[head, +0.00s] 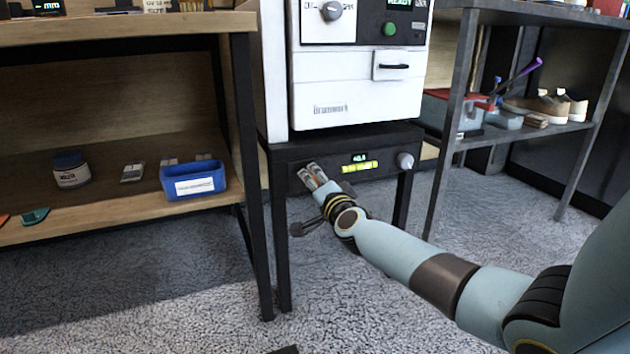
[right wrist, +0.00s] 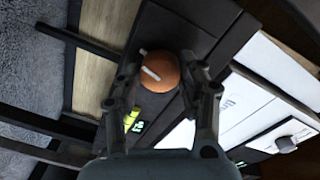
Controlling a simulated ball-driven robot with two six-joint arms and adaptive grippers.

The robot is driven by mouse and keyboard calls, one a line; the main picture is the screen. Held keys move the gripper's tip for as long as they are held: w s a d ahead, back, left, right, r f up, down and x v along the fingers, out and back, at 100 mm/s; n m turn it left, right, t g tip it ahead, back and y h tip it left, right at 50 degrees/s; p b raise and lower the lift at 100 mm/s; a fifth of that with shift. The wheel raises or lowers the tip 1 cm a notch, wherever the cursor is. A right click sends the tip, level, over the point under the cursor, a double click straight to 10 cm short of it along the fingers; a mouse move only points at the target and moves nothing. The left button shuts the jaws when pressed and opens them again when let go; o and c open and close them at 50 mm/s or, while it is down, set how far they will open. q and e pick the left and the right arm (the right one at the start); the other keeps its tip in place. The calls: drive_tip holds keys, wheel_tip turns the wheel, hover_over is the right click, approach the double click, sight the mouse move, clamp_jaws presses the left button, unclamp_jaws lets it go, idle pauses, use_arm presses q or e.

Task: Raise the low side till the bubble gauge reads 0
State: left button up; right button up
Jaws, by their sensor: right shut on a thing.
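My right gripper (head: 312,176) is at the left end of the front bar of a black stand (head: 285,157). In the right wrist view its two fingers (right wrist: 160,73) are shut on a round orange knob (right wrist: 168,76) with a white pointer line. In the head view this knob is hidden by the gripper. The yellow-green bubble gauge (head: 360,167) is mid-bar, under a small green readout (head: 359,157); the bubble's place and the digits are too small to read surely. A pale knob (head: 404,160) is at the bar's right end. My left gripper is not in view.
A white machine (head: 358,85) with a dial and green button stands on the stand. A wooden shelf (head: 110,195) at left holds a blue bin (head: 193,180) and a jar (head: 70,170). A dark rack (head: 480,140) with shoes is at right. Carpet in front is clear.

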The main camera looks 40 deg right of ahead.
drive_tip(key=m, duration=0.5)
drive_tip(key=shift+m, duration=0.3)
idle(0.4)
drive_tip(key=o, duration=1.1)
drive_tip(key=shift+o, duration=0.2)
drive_tip(key=v, duration=1.2)
drive_tip(key=shift+d, duration=0.1)
